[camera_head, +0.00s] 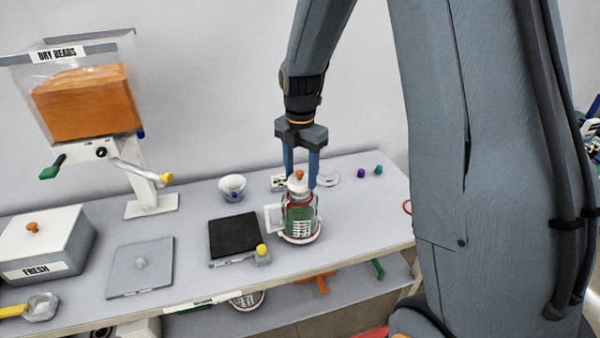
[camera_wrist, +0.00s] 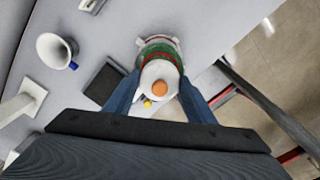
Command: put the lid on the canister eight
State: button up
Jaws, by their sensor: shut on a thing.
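A clear canister (camera_head: 299,222) with green contents, a red band and a white handle stands on a round white base on the table; the wrist view shows it too (camera_wrist: 157,50). I cannot read an eight on it. A white lid (camera_head: 297,187) with an orange knob is at the canister's mouth; it also shows in the wrist view (camera_wrist: 157,72). My gripper (camera_head: 300,183) points down with its blue fingers on either side of the lid and is shut on it. In the wrist view my gripper (camera_wrist: 160,80) frames the lid. I cannot tell whether the lid touches the rim.
A black-topped scale (camera_head: 234,236) with a yellow knob stands just left of the canister. A white cup (camera_head: 232,187) is behind. A dry beads dispenser (camera_head: 85,100), a FRESH box (camera_head: 45,245) and a grey plate (camera_head: 140,268) are farther left. Small purple and teal pieces (camera_head: 370,171) lie right.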

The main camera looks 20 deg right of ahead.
jog(key=shift+f, duration=0.9)
dwell(1.3)
jog(key=o, duration=1.6)
jog(key=shift+r, duration=0.1)
jog(key=shift+r+p, duration=2.8)
jog(key=shift+r, duration=0.65)
grip_shut()
